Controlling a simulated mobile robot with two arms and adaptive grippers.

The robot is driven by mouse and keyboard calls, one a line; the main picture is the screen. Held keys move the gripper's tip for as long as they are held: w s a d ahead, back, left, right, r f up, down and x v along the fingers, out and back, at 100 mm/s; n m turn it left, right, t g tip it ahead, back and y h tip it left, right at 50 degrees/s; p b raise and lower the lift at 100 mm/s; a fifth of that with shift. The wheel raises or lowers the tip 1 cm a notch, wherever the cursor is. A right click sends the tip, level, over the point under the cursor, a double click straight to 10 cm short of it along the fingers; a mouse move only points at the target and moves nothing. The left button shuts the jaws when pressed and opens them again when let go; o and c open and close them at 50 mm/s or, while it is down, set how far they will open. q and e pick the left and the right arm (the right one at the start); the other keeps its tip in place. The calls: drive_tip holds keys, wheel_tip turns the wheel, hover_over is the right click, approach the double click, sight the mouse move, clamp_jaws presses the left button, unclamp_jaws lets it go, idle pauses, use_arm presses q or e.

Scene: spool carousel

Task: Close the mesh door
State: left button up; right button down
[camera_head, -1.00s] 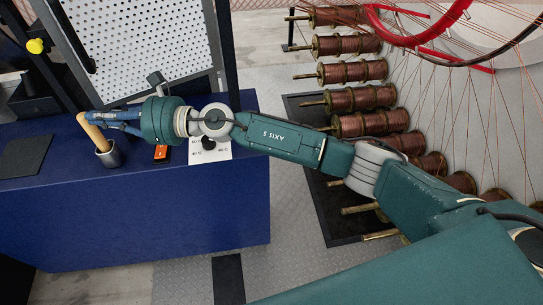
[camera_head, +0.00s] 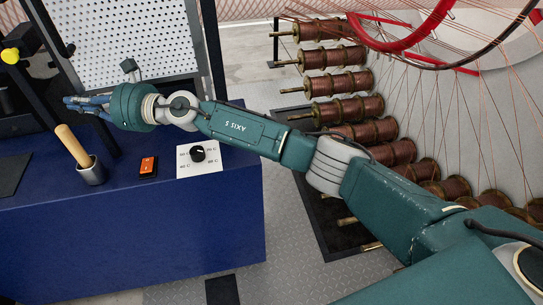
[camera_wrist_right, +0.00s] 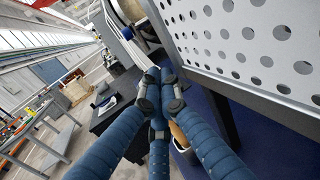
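The mesh door is a white perforated panel in a grey frame (camera_head: 130,38), standing at the back of the blue bench in the head view. A black bar handle (camera_head: 57,28) runs along its left side. I cannot tell how far open the door stands. My right gripper (camera_head: 72,101) is in front of the door's lower left corner, pointing left, apparently apart from it. In the right wrist view its blue fingers meet (camera_wrist_right: 157,86) with nothing visible between them. The panel (camera_wrist_right: 245,45) fills the upper right there. My left gripper is not in view.
The blue bench (camera_head: 130,235) carries a wooden-handled tool in a metal cup (camera_head: 90,172), an orange switch (camera_head: 148,167) and a black dial on a white plate (camera_head: 200,160). Black posts (camera_head: 212,50) flank the door. Copper spools (camera_head: 345,110) and a red wheel stand right.

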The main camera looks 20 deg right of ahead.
drive_tip(key=shift+w, duration=0.6)
drive_tip(key=shift+s+f, duration=0.1)
idle(0.5)
